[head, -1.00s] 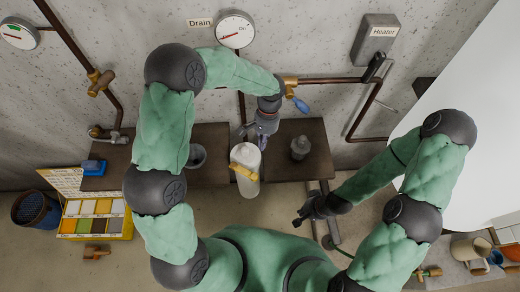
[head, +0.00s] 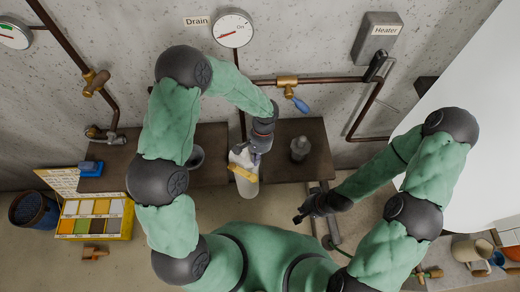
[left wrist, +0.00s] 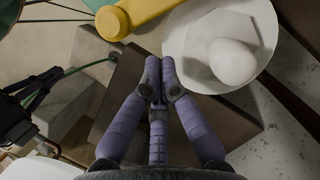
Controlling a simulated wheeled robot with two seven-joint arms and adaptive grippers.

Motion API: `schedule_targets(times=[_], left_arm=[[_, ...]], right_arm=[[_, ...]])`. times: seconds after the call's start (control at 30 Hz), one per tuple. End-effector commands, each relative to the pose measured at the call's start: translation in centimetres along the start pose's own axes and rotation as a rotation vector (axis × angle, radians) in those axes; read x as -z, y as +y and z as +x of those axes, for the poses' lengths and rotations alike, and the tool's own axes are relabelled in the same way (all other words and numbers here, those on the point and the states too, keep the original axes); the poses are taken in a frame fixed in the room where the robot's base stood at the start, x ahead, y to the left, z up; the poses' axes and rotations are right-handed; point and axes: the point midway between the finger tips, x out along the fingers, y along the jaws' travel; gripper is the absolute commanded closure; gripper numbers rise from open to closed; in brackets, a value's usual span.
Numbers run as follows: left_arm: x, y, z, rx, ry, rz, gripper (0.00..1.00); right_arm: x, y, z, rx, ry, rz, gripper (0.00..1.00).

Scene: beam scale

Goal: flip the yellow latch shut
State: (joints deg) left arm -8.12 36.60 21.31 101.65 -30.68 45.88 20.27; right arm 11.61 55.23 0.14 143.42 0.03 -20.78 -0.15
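The yellow latch (head: 243,173) lies across the white cylinder (head: 248,189), which stands at the front of the brown bench in the head view. In the left wrist view the latch (left wrist: 138,13) is a yellow bar with a rounded end, at the top edge beside the white round top (left wrist: 205,45). My left gripper (head: 248,152) is over the far end of the cylinder and hides part of it. In the left wrist view its fingertips (left wrist: 160,65) are together with nothing between them. Whether they touch the cylinder is unclear. My right gripper (head: 300,217) is low at the right, away from the latch; its fingers are too small to judge.
A grey bottle-like object (head: 300,148) stands on the bench (head: 318,172) to the right. A gauge (head: 233,28), a blue-handled valve (head: 298,101) and pipes are on the wall behind. A yellow case of colour swatches (head: 95,218) lies at the left.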

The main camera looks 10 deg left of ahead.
Motion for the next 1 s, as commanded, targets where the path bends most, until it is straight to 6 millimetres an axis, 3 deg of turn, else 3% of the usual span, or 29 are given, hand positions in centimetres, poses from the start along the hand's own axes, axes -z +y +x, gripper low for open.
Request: schedule_targets(times=[0.2, 0.63, 1.0], left_arm=[[-1.5, 0.0, 0.8, 0.000, -0.001, 0.001, 1.00], [-1.8, 0.0, 0.9, 0.001, 0.000, 0.005, 1.00], [-3.5, 0.5, 1.7, 0.042, -0.004, 0.138, 1.00]], right_arm=[[0.0, 0.0, 0.0, 0.000, 0.000, 0.000, 1.00], [0.0, 0.0, 0.1, 0.000, 0.000, 0.000, 1.00], [0.0, 0.3, 0.8, 0.000, 0.000, 0.000, 1.00]])
